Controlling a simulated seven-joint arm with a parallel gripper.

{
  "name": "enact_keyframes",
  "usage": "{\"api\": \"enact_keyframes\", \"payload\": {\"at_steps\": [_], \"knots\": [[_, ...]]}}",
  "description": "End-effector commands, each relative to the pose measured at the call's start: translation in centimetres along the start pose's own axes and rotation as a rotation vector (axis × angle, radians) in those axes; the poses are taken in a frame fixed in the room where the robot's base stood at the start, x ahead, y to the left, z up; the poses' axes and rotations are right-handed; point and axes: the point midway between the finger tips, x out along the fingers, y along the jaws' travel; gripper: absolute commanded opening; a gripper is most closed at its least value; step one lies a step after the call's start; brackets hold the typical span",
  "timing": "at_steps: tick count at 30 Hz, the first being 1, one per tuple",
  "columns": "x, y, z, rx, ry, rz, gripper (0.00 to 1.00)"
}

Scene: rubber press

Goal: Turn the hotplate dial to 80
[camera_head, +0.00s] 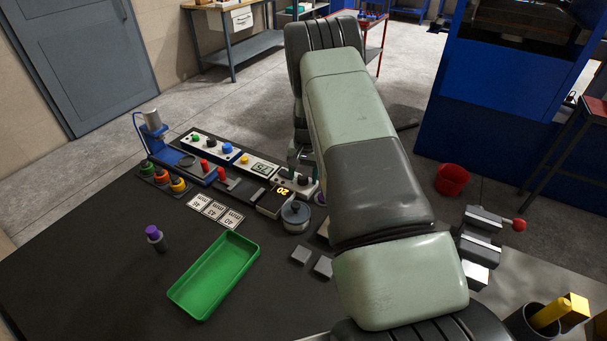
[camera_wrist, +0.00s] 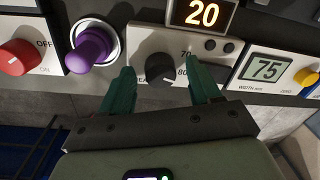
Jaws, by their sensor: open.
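The black dial (camera_wrist: 160,68) sits on a pale panel in the wrist view, with printed marks beside it, among them 70 and 80. Its pointer is too dark to read. A display (camera_wrist: 201,13) above it glows 20. My gripper (camera_wrist: 160,70) is open, with one green finger on each side of the dial; whether either finger touches it I cannot tell. In the head view the dial (camera_head: 303,180) shows just below my gripper (camera_head: 302,164), which my arm partly hides. The lit display (camera_head: 283,191) and a round grey disc (camera_head: 296,212) are nearby.
A green tray (camera_head: 214,275), number cards (camera_head: 214,210) and a red-handled vise (camera_head: 480,238) are on the table.

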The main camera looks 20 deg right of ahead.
Motion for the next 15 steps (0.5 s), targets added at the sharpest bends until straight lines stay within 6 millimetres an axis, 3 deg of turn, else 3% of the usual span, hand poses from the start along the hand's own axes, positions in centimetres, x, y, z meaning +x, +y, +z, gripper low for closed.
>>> {"api": "enact_keyframes", "payload": {"at_steps": [5,15], "knots": [[-2.2,0.0,-0.1,0.000,0.004,-0.001,0.62],[-8.8,0.0,-0.1,0.000,0.004,-0.001,0.62]]}}
